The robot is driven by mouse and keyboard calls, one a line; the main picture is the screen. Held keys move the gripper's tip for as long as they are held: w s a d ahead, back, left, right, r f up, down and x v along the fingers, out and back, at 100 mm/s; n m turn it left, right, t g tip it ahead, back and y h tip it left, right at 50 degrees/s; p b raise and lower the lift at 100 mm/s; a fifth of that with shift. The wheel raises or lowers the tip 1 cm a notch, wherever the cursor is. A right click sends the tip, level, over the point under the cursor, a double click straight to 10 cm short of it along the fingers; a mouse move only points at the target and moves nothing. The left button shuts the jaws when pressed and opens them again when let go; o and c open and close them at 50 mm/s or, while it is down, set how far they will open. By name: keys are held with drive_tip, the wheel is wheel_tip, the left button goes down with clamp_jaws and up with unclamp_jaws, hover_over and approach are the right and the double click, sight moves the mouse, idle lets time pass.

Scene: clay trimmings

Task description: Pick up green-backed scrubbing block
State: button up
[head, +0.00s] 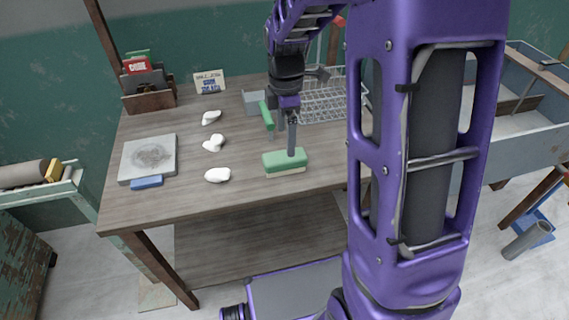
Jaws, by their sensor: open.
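The green-backed scrubbing block (284,161) lies flat on the wooden table, green side up with a pale layer beneath, near the front edge right of centre. My gripper (290,146) points down from above at the block. One dark finger shows clearly, its tip at or just over the block's green back; I cannot tell whether it touches. The other finger is hard to make out. My gripper is open, and nothing is seen lifted in it.
Several white clay lumps (217,175) lie left of the block. Further left are a grey slab (148,158) and a blue block (147,183). Behind stand a green upright item (266,116), a grey bin (254,103) and a wire rack (335,100). My arm hides the table's right side.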

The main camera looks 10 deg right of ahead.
sight(285, 156)
wheel_tip(285, 156, down, 8)
drive_tip(key=shift+w+a+f+b, duration=0.1)
drive_tip(key=shift+w+b, duration=0.05)
drive_tip(key=shift+b, duration=0.65)
drive_tip(key=c, duration=1.5)
wheel_tip(285, 156, up, 10)
drive_tip(key=shift+r+p, duration=0.15)
drive_tip(key=shift+p, duration=0.9)
